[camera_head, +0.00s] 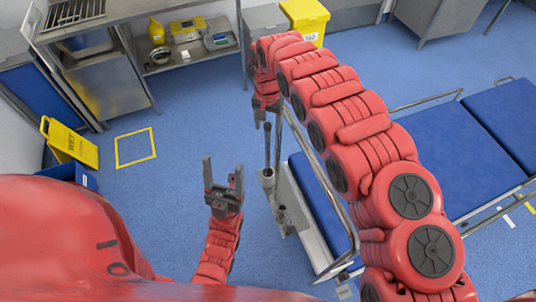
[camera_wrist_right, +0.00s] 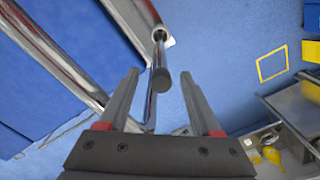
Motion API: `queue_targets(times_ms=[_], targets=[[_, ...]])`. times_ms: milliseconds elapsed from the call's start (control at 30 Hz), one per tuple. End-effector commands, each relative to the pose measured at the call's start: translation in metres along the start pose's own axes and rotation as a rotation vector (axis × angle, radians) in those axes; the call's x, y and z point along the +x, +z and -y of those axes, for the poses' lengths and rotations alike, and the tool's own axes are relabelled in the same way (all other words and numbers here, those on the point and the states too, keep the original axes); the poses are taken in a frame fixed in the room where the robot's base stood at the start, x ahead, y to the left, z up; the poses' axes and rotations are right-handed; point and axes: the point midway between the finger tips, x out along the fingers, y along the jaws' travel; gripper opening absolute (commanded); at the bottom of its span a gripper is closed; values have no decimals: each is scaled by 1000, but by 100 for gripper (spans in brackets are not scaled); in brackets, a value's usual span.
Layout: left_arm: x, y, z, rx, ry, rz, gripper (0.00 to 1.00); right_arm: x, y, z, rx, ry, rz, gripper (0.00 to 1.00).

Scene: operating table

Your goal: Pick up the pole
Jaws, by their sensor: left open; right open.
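The pole (camera_head: 267,150) is a thin grey rod standing upright in a holder beside the blue operating table in the head view. In the right wrist view its dark round end (camera_wrist_right: 161,83) faces the camera, in line with the gap between the fingers. My right gripper (camera_head: 267,118) is open and points down over the pole's top. Its two fingers also show in the right wrist view (camera_wrist_right: 157,95), with nothing clamped. Whether they are level with the pole's end is hard to tell. My left gripper (camera_head: 222,170) is open and empty, left of the pole, fingers pointing up.
The blue operating table (camera_head: 484,130) with chrome side rails (camera_head: 322,182) lies to the right of the pole. A steel bench (camera_head: 185,58) with yellow items stands at the back. A yellow wet-floor sign (camera_head: 70,146) is at the left. The blue floor between is clear.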

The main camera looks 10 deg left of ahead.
Motion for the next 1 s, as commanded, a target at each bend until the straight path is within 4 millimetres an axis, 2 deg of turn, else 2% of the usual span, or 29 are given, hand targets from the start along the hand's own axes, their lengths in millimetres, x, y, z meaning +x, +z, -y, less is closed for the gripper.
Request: queue_targets(times_ms=[133,300,500,867,1000], targets=[[11,-2,1,0,0,0,66,6,0,0,-1,-1,0,66],[26,-4,1,0,0,0,66,26,2,-1,-1,0,3,66],[27,-4,1,0,0,0,66,46,1,0,0,-2,1,66],[27,-5,1,0,0,0,66,51,0,-1,0,-1,-2,66],[27,-5,1,0,0,0,66,51,0,-1,0,-1,-2,44]])
